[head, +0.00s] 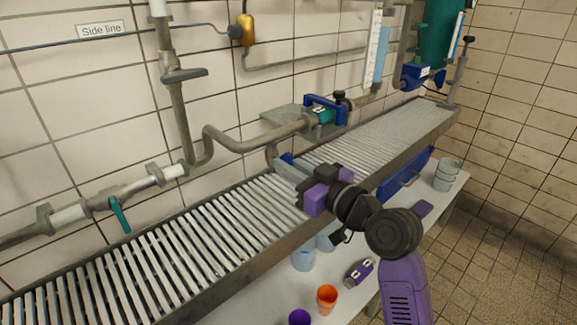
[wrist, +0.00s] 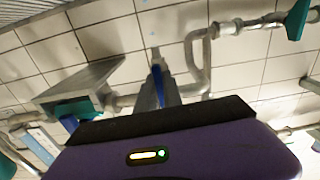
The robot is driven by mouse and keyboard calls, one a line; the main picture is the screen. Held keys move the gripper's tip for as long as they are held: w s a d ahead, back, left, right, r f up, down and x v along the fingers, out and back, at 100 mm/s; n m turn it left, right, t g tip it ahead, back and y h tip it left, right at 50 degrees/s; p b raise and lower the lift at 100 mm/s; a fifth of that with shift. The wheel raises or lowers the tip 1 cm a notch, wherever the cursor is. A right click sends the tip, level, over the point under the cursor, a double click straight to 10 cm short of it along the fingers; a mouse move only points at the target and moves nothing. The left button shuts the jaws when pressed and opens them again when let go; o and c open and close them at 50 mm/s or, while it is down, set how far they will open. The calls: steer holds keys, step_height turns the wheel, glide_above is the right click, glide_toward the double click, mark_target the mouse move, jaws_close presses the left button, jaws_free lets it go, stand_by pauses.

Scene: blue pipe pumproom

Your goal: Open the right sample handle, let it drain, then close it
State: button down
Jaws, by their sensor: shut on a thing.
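A short grey spout pipe (head: 271,154) comes down from the wall pipe above the slatted rack. A small blue handle (head: 287,158) shows beside it, at the tips of my gripper (head: 283,168). In the wrist view the blue handle (wrist: 158,86) lies between the grey fingers of my gripper (wrist: 164,88), which are shut on it. My purple gripper body hides part of the rack, and the fingers hide much of the handle. I cannot tell the handle's exact angle, or whether liquid runs from the spout.
A slatted metal rack (head: 150,262) runs along the wall under the pipes. A teal-handled valve (head: 118,213) is at left, a grey lever (head: 185,75) above it. A blue-framed teal fitting (head: 323,113) sits just above my gripper. Cups, including an orange one (head: 327,298), stand on the lower shelf.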

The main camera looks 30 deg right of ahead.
steer(key=shift+f, duration=0.1)
steer(key=c, duration=1.5)
jaws_free()
steer(key=v, duration=0.8)
steer(key=shift+d, duration=0.1)
